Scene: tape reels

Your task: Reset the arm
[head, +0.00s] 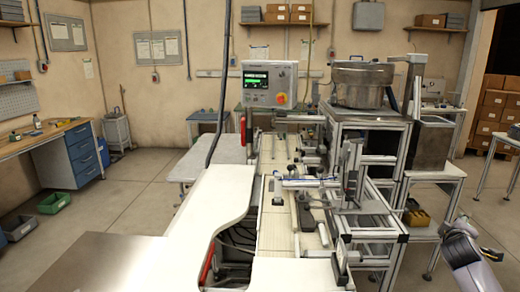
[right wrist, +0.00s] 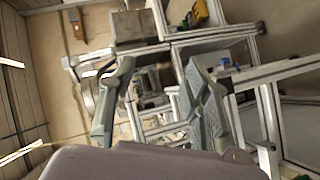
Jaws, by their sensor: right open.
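My right arm (head: 468,252) shows at the lower right edge of the head view, to the right of the tape-reel machine and apart from it. In the right wrist view my right gripper (right wrist: 160,68) is open, its two grey-green fingers spread wide. Nothing is between the fingers; behind them are metal frames and part of the machine, seen tilted. My left arm and left gripper are not in the head view.
The machine has a control panel (head: 268,86), a metal bowl (head: 357,84) and a white worktop (head: 213,205). A side stand (head: 430,172) is near my right arm. A workbench (head: 45,141) stands at the left. Open floor (head: 130,195) lies between.

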